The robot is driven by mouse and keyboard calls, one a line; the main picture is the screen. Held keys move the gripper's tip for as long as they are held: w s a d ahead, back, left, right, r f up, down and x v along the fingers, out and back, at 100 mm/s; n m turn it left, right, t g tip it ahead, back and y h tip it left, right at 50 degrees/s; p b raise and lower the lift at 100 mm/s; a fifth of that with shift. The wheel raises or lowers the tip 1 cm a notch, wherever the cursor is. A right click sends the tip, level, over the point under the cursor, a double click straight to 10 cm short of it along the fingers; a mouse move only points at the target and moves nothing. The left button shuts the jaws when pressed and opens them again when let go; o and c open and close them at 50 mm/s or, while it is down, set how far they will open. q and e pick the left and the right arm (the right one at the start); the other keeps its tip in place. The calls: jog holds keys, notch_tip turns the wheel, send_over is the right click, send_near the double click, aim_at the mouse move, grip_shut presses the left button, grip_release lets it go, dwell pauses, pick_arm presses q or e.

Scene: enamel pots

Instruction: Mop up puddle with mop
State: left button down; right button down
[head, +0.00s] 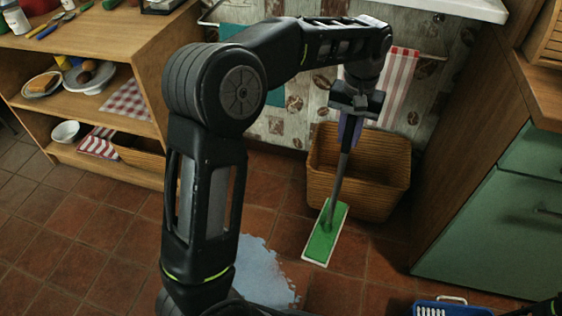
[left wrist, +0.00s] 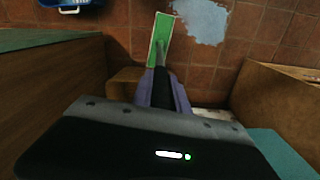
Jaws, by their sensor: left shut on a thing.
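The mop (head: 337,180) has a dark pole and a flat green head (head: 325,236) with a pale rim. My left gripper (head: 352,125) is shut on the upper pole and holds the mop slightly tilted, its head low at the floor. I cannot tell whether the head touches the tiles. The light blue puddle (head: 262,272) lies left of the mop head, partly hidden behind my left arm. In the left wrist view the green head (left wrist: 161,36) is beside the puddle (left wrist: 203,18), with a narrow gap of tile between them. My right gripper is not in view.
A wicker basket (head: 385,170) stands directly behind the mop by the wall. A green cabinet (head: 500,235) is at the right, and a wooden shelf (head: 90,110) at the left. A blue basket (head: 450,309) sits at the bottom right. Tiled floor around the puddle is mostly clear.

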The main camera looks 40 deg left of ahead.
pick_arm(q)
jog(key=s+a+f+n+b, duration=0.1)
jog(key=s+a+f+n, duration=0.2)
jog(key=a+f+n, duration=0.4)
jog(key=s+a+f+n+b, duration=0.1)
jog(key=s+a+f+n, duration=0.1)
jog(key=a+f+n, duration=0.5)
jog(key=a+n, duration=0.1)
jog(key=n, duration=0.4)
jog(key=shift+s+a+f+n, duration=0.15)
jog(key=shift+s+f+n, duration=0.15)
jog(key=shift+s+f, duration=0.1)
jog(key=shift+b, duration=0.3)
notch_tip(320, 180, down, 4)
jog(key=b, duration=0.4)
jog(key=shift+f, duration=0.5)
jog(key=s+d+p, duration=0.1)
jog(key=s+d, duration=0.3)
jog(key=s, duration=0.8)
jog(key=shift+s+d, duration=0.15)
jog(key=shift+d, duration=0.05)
jog(key=shift+r, duration=0.1)
